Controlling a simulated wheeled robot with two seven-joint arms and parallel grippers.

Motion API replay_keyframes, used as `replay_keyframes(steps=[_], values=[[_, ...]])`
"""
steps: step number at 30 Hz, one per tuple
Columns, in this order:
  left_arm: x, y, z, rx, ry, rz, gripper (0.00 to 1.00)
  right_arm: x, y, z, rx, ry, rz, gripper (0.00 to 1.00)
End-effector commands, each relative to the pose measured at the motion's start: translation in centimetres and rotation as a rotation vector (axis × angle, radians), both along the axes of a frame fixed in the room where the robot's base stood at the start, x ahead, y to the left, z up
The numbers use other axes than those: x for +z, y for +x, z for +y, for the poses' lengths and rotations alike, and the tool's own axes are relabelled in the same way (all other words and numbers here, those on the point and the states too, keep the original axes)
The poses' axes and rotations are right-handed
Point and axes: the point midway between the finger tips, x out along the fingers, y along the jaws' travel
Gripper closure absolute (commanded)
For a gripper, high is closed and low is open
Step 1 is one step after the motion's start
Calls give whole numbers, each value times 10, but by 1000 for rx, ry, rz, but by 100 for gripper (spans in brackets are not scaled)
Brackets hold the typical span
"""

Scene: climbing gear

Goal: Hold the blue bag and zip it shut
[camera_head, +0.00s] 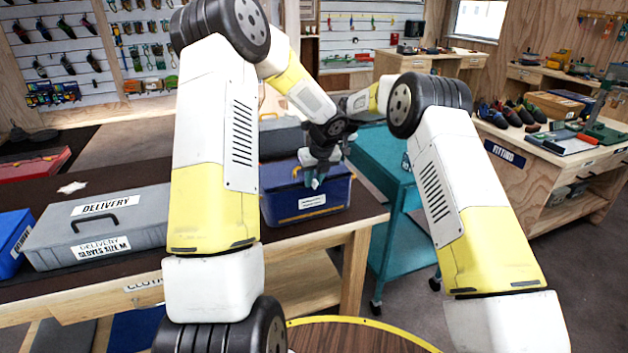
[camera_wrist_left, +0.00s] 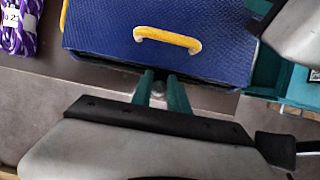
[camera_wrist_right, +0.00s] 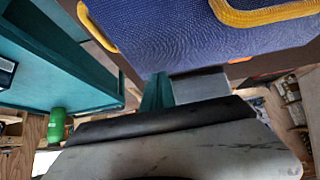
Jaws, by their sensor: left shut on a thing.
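The blue bag (camera_head: 305,203) sits on the dark worktable, a white label on its front. In the left wrist view its woven top (camera_wrist_left: 215,40) carries a yellow handle (camera_wrist_left: 168,40), and a dark gap shows along its near edge. My left gripper (camera_head: 315,181) is at the bag's upper front edge. Its teal fingers (camera_wrist_left: 160,92) are closed with a narrow space between, on the bag's edge; the exact part pinched is too small to tell. My right gripper (camera_wrist_right: 157,92) has its teal fingers together, close to the bag; an orange piece shows at the bag's edge. In the head view it is hidden.
A grey delivery case (camera_head: 140,240) stands left on the table, with a blue box (camera_head: 12,240) beyond it. A teal cart (camera_head: 385,160) is right of the table. Purple rope (camera_wrist_left: 18,28) lies left of the bag.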

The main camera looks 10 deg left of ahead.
Motion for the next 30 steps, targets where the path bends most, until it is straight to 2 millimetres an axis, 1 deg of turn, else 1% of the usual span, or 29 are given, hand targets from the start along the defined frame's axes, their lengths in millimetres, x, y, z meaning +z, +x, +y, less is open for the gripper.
replay_keyframes(steps=[10, 25, 30], values=[[0, 0, 0, 0, 0, -1, 100, -1, 0, 0, 0, 0, 0, 100], [0, 0, 0, 0, 0, -1, 100, -11, 0, 0, 0, -1, 1, 100], [0, -1, 1, 0, 1, -1, 100, -12, 0, 0, 0, -1, 2, 100]])
